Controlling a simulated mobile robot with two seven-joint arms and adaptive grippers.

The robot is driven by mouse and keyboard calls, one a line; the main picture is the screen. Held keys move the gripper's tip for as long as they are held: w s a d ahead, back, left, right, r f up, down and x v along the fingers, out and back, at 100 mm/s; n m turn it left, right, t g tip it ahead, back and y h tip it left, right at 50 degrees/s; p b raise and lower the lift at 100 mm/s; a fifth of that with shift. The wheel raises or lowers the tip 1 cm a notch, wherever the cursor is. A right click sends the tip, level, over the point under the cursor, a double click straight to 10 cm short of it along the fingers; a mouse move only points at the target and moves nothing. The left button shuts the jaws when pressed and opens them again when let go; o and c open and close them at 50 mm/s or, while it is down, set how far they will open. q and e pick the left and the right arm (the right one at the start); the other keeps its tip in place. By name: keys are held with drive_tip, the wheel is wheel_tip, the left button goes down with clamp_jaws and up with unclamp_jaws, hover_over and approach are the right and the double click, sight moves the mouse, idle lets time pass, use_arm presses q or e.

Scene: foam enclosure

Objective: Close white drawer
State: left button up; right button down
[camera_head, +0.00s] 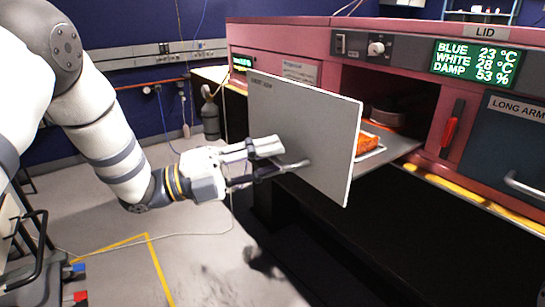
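The white drawer (315,115) is pulled out of the pink enclosure, and its flat white front panel stands upright facing left. The drawer's tray (401,147) shows behind the panel, with an orange object (367,145) on it. My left gripper (293,157) is at the outer face of the panel, its fingers apart and pointing right toward it. Nothing shows between the fingers. I cannot tell whether the fingertips touch the panel. My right gripper is out of view.
The pink enclosure (290,36) carries a green-lettered display (476,62) and a knob (376,48). A dark "LONG ARM" drawer front (512,140) with a metal handle is at the right. A grey cylinder (210,118) stands at the back wall. Floor at the left is mostly clear.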

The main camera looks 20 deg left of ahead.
use_arm(q)
drive_tip(key=shift+w+d, duration=0.3)
drive_tip(key=shift+d, duration=0.2)
clamp_jaws()
drive_tip(key=shift+w, duration=0.1)
